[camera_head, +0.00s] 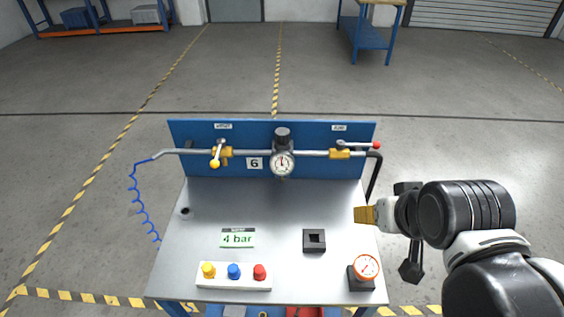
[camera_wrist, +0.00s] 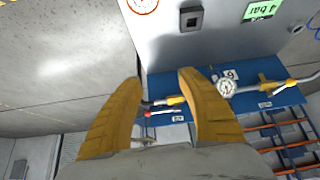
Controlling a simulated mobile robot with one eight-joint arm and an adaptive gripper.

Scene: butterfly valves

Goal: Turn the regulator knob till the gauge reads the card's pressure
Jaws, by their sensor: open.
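The regulator's black knob (camera_head: 283,134) stands on top of the pipe at the middle of the blue back panel. Its round white gauge (camera_head: 282,162) faces forward just below; its needle is too small to read surely. The gauge also shows in the wrist view (camera_wrist: 227,87). My gripper (camera_head: 362,214) is at the bench's right edge, well right of and nearer than the knob. Its yellow fingers (camera_wrist: 160,82) are apart and empty.
A left valve with a yellow-tipped lever (camera_head: 217,154) and a right valve with a red-tipped lever (camera_head: 358,147) flank the regulator. A black square block (camera_head: 314,240), an orange-rimmed dial (camera_head: 366,267) and a button box (camera_head: 234,282) stand on the bench.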

